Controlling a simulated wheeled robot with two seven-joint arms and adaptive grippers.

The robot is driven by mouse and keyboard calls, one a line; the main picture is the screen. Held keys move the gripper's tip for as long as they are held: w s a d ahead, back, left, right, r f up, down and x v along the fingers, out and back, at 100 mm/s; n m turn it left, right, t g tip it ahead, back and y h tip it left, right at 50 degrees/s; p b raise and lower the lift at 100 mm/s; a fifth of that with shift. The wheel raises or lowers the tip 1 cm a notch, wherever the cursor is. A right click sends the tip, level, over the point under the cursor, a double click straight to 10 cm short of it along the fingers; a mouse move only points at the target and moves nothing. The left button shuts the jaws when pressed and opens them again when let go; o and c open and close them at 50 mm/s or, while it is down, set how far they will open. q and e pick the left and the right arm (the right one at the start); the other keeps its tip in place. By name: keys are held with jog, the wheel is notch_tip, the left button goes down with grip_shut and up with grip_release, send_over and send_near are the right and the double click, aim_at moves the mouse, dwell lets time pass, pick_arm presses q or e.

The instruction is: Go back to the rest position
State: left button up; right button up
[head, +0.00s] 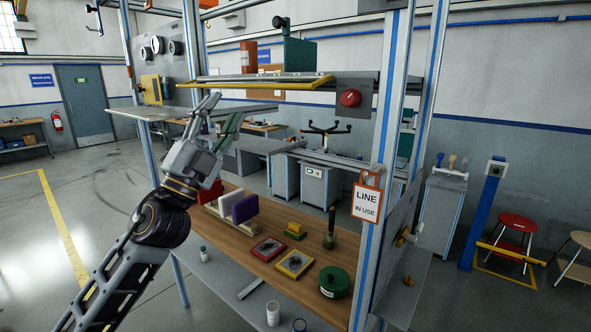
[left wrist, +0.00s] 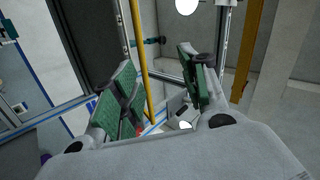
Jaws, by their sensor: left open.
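My left gripper (head: 220,115) is raised at the left of the workbench in the head view, its fingers pointing up and to the right. It is near the left end of the yellow-edged shelf. In the left wrist view its two green-padded fingers (left wrist: 160,90) are spread apart with nothing held between them. A yellow bar shows behind the fingers in that view; I cannot tell its distance. My right gripper is in neither view.
The wooden bench top (head: 262,268) holds a purple block (head: 245,208), a red tray (head: 267,250), a yellow tray (head: 295,263) and a green round container (head: 334,282). The yellow-edged shelf (head: 270,85) spans above. A LINE IN USE sign (head: 367,203) hangs on the right post. Open floor lies left.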

pick_arm(q)
jog(key=w+a+f+n+y, duration=0.2)
jog(key=a+f+n+y, duration=0.1)
jog(key=f+n+y, duration=0.5)
jog(key=w+a+f+n+y, duration=0.2)
jog(key=a+f+n+y, duration=0.3)
jog(key=f, duration=0.5)
jog(key=s+a+f+n+g+y, duration=0.1)
jog(key=s+f+n+g+y, duration=0.2)
jog(key=f, duration=0.7)
jog(key=s+a+f+n+g+y, duration=0.15)
jog(key=f+g, duration=0.35)
jog(key=f, duration=0.5)
jog(key=s+d+f+n+g+h, duration=0.25)
jog(key=s+f+g, duration=0.95)
jog(key=s+f, duration=1.2)
notch_tip(320, 180, down, 33)
jog(key=s, duration=0.2)
jog(key=s+a+f+g, duration=0.1)
jog(key=s+a+f, duration=0.1)
jog(key=s+f, duration=0.7)
jog(key=s+a+f+m+g, duration=0.1)
jog(key=s+a+f, duration=0.1)
jog(key=s+f, duration=0.8)
jog(key=s, duration=0.3)
jog(key=shift+s+f+h, duration=0.3)
